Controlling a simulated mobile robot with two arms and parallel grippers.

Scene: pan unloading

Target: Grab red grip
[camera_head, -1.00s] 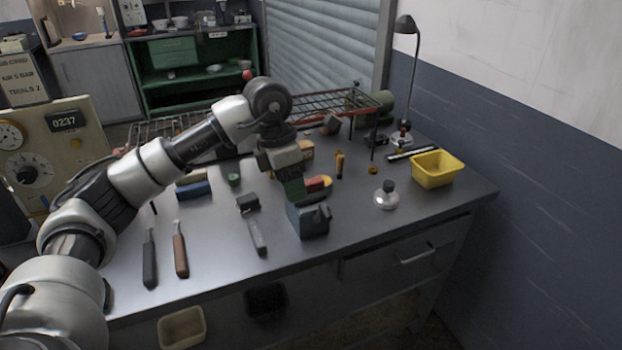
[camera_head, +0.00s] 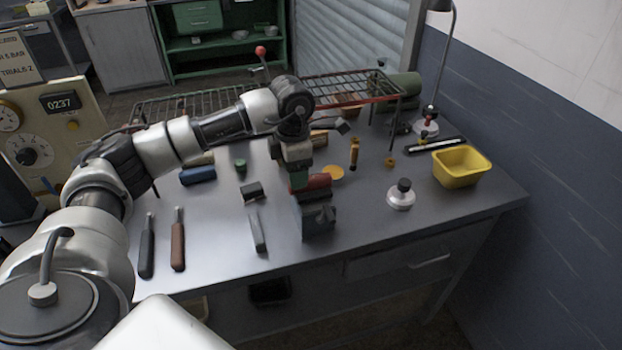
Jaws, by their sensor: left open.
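My left gripper (camera_head: 301,188) points down and is open. Its jaws are close to the red grip and partly cover its left end. I cannot tell whether they touch it. A dark grey block (camera_head: 319,223) stands right below and in front of the jaws. My right gripper is not in view.
Dark-handled and brown-handled tools (camera_head: 178,245) lie at the front left. A blue block (camera_head: 198,175) lies behind them. A wire rack (camera_head: 345,90) stands at the back. A white knobbed object (camera_head: 401,196) and a yellow bin (camera_head: 462,167) are to the right.

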